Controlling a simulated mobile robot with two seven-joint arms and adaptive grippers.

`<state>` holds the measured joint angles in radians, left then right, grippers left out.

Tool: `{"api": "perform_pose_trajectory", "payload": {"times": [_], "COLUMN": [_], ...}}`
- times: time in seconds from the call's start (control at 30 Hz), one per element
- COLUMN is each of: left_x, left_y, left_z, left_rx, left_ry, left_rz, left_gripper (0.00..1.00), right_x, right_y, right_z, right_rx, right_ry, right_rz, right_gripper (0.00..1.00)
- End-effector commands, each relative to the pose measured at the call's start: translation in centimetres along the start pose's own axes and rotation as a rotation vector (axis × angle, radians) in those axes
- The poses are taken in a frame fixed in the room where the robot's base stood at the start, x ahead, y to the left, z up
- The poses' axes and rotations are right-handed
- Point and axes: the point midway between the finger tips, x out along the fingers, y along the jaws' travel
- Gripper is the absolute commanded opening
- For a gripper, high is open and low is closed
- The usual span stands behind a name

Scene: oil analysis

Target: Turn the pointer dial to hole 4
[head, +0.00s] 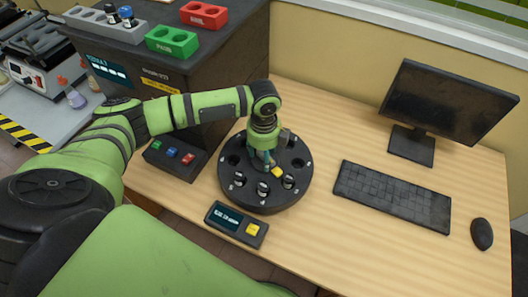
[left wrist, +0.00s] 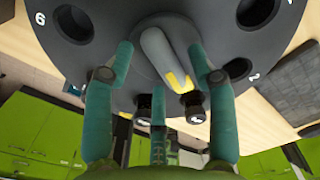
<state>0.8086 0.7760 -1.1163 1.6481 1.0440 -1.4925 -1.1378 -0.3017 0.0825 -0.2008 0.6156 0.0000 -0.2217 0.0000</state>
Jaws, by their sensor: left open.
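The pointer dial (head: 301,192) is a round black disc with numbered holes on the desk. Its grey pointer (left wrist: 160,52) has a yellow tip, which also shows in the head view (head: 278,172). The tip is directed toward the near right of the disc, toward a hole with a vial (head: 288,181). My left gripper (head: 266,160) is over the disc's middle; in the left wrist view its teal fingers (left wrist: 160,57) are open on both sides of the pointer. I cannot tell whether they touch it. The digits 6 and 2 show; I cannot make out a 4. My right gripper is out of view.
A small display box with a yellow button (head: 237,224) stands in front of the disc. A button box (head: 174,157) is at its left. A keyboard (head: 392,196), mouse (head: 481,234) and monitor (head: 447,98) are to the right. A dark cabinet carries red (head: 204,14) and green (head: 172,42) racks.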

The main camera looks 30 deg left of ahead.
Motion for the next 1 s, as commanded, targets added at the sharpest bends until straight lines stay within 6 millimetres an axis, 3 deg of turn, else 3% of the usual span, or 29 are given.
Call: {"api": "perform_pose_trajectory", "payload": {"times": [0.13, 0.27, 0.3, 0.67, 1.0], "left_x": [0.0, 0.0, 0.0, -0.1, -0.3], "left_y": [0.0, 0.0, 0.0, 0.0, 0.0], "left_z": [0.0, 0.0, 0.0, 0.0, 0.2], "left_rx": [0.0, 0.0, 0.0, 0.034, 0.247], "left_ry": [0.0, 0.0, 0.0, 0.0, 0.001], "left_rz": [0.0, 0.0, 0.0, 0.001, 0.001], "left_gripper": [0.57, 0.05, 0.0, 0.0, 0.0], "right_x": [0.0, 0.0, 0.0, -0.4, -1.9], "right_y": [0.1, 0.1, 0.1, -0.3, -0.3], "right_z": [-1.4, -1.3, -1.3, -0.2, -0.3], "right_rx": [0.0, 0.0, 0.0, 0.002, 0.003], "right_ry": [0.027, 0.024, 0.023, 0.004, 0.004], "right_rz": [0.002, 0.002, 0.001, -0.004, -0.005], "right_gripper": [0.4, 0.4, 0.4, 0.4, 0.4]}}
